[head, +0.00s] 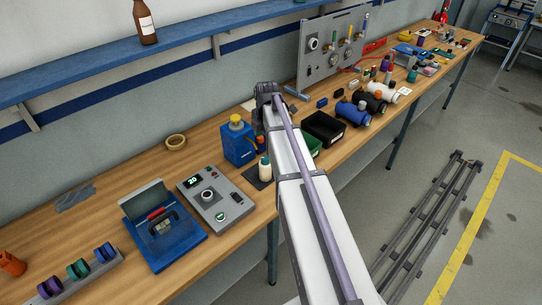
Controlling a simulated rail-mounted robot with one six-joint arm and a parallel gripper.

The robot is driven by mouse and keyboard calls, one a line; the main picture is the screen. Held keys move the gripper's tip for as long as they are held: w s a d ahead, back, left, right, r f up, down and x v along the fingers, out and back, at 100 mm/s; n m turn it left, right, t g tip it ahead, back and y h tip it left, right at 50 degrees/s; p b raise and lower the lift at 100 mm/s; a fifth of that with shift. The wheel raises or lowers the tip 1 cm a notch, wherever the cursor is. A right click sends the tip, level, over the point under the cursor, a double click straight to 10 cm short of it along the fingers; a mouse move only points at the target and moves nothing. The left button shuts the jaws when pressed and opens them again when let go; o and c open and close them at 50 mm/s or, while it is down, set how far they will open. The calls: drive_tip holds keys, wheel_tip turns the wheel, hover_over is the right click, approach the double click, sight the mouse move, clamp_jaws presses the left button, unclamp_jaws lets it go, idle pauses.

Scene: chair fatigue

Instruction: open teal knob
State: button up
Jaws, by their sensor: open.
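A teal knob (78,269) stands on a grey rail (80,285) at the near left end of the bench. It is in the middle of a row, with a purple knob (50,287) to its left and a blue knob (105,252) to its right. My white arm reaches up through the middle of the head view, well to the right of the row. Its far dark end is over the bench beside the blue canister. I cannot make out any gripper fingers there. Nothing covers the teal knob.
A blue case (165,240) with a raised lid and a grey control box (215,199) lie between the knobs and my arm. An orange object (12,263) is left of the row. A blue canister (238,143) stands farther back. A blue shelf (90,70) runs above the bench.

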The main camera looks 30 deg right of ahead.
sight(265, 158)
drive_tip(key=f+b, duration=1)
drive_tip(key=f, duration=0.1)
drive_tip(key=shift+w+b, duration=0.35)
drive_tip(key=shift+b, duration=0.05)
drive_tip(key=shift+r, duration=0.15)
drive_tip(key=c, duration=0.9)
